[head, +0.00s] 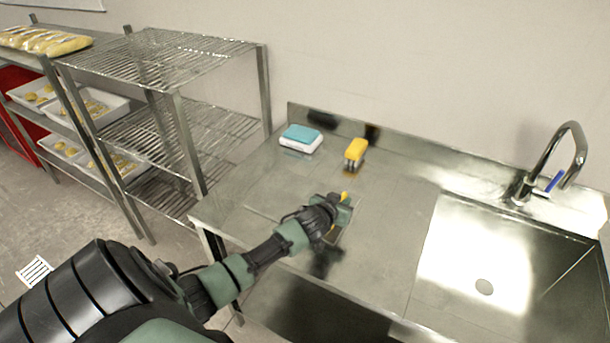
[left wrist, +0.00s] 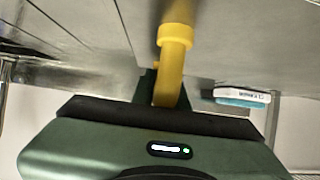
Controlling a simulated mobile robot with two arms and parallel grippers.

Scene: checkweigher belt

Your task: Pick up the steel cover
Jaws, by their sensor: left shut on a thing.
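A flat steel panel that looks like the steel cover (head: 388,235) lies on the counter, left of the open sink basin. Thin seams mark its edges, and my arm hides part of it. My left gripper (head: 341,207) is over the panel, shut on a yellow handle (head: 344,196). In the left wrist view the yellow handle (left wrist: 173,60) is a round post with a wider collar, running from between the fingers toward the steel surface. I cannot tell whether the handle is fixed to the panel. My right gripper is not in view.
A yellow block with a dark base (head: 355,152) and a blue-and-white item (head: 301,138) stand at the back of the counter. The sink basin (head: 485,270) and tap (head: 560,165) are at the right. A wire rack (head: 165,55) stands at the left.

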